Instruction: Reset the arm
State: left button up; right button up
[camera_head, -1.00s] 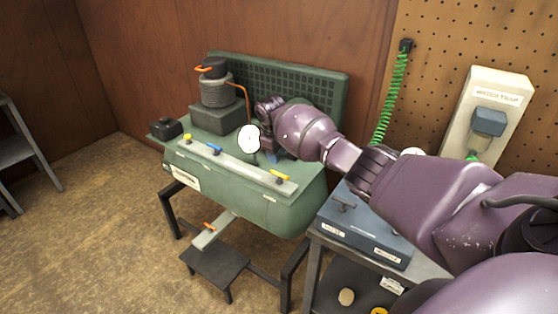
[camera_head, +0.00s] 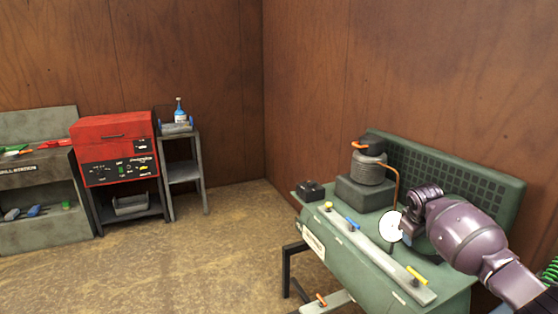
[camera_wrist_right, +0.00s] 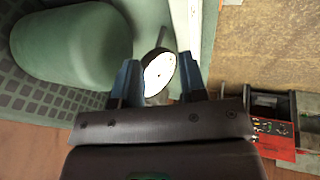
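My right arm comes in from the right over a green machine bench (camera_head: 345,262). Its gripper (camera_head: 408,228) is beside a round white-faced gauge (camera_head: 389,227) on the bench top. In the right wrist view the two blue fingers of this gripper (camera_wrist_right: 160,80) are apart. The gauge (camera_wrist_right: 158,72) shows between them, with a small gap visible at the right finger. Whether the left finger touches it I cannot tell. My left gripper is not in view.
The bench carries a ribbed motor-like cylinder (camera_head: 369,168), a black box (camera_head: 311,190) and a rail with yellow and blue levers (camera_head: 380,255). A red cabinet (camera_head: 115,150) and a small grey stand (camera_head: 184,171) are at the left. The floor between is clear.

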jog(key=w+a+r+n+t+y, duration=0.1)
jog(key=w+a+r+t, duration=0.1)
jog(key=a+t, duration=0.15)
jog(key=w+a+r+t, duration=0.2)
jog(key=a+r+t, duration=0.1)
jog(key=a, duration=0.2)
jog(key=s+a+f+t+y, duration=0.35)
jog(key=s+a+f, duration=0.25)
jog(key=s+a, duration=0.3)
jog(key=s+d+f+m, duration=0.1)
jog(key=s+f, duration=0.5)
jog(key=s, duration=0.6)
jog(key=s+d+f+m+g+h, duration=0.1)
jog(key=s+f, duration=0.5)
jog(key=s, duration=0.6)
jog(key=s+d+f+m+g+h, duration=0.1)
jog(key=s+f, duration=0.5)
jog(key=s, duration=0.6)
jog(key=shift+s+d+f+m, duration=0.3)
jog(key=shift+s+f+m, duration=0.05)
jog(key=shift+m, duration=0.25)
jog(key=shift+o, duration=0.3)
jog(key=shift+h, duration=0.25)
